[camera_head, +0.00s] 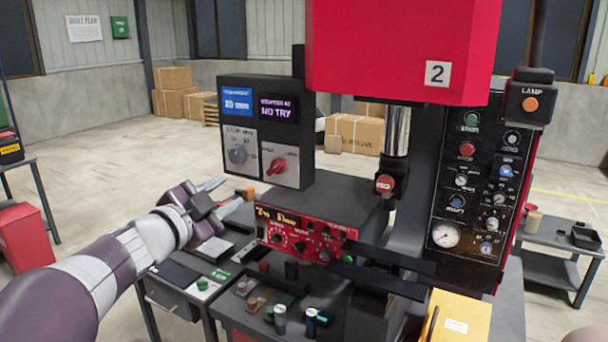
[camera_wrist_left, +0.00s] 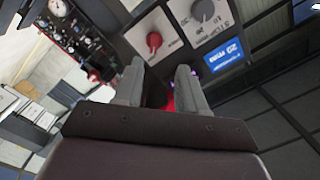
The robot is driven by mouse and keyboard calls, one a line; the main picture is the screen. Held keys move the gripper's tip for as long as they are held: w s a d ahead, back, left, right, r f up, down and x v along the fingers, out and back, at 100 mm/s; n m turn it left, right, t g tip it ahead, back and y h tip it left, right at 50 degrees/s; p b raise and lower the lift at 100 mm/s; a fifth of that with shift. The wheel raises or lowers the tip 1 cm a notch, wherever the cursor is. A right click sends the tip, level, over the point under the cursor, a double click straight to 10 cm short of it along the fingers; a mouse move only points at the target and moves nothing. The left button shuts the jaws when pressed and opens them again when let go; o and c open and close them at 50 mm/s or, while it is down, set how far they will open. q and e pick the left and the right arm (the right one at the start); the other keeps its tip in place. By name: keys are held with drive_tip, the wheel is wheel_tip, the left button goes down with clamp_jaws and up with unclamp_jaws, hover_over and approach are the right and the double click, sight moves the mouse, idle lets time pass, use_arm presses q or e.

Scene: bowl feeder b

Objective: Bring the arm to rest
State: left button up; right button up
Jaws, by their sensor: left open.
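My left arm comes in from the left in the head view, with its left gripper (camera_head: 222,196) held in the air above the dark workbench. The two fingers are apart and nothing shows between them. In the left wrist view the same left gripper (camera_wrist_left: 162,88) is open and empty. It faces the grey control box with a red knob (camera_wrist_left: 154,40) and the blue display (camera_wrist_left: 224,54). The control box (camera_head: 265,130) is beyond and to the right of the gripper in the head view. My right gripper is not in view.
A red press (camera_head: 405,45) marked 2 stands over the bench at right, beside a black button panel (camera_head: 467,175). A red control unit (camera_head: 300,236) sits close right of the gripper. Small parts, bottles and a yellow folder (camera_head: 456,318) lie in front.

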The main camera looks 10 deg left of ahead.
use_arm(q)
drive_tip(key=s+a+f+n+g+y, duration=0.3)
drive_tip(key=a+f+n+y, duration=0.15)
drive_tip(key=f, duration=0.45)
drive_tip(key=s+a+f+n+g+y, duration=0.2)
drive_tip(key=a+f+n+g+y, duration=0.15)
drive_tip(key=f+n, duration=0.4)
drive_tip(key=s+d+f+g+h, duration=0.2)
drive_tip(key=s+d+f+g, duration=0.7)
drive_tip(key=s+d+f, duration=0.5)
drive_tip(key=s+f, duration=0.3)
drive_tip(key=shift+s+n+h, duration=0.3)
drive_tip(key=shift+s+h, duration=0.1)
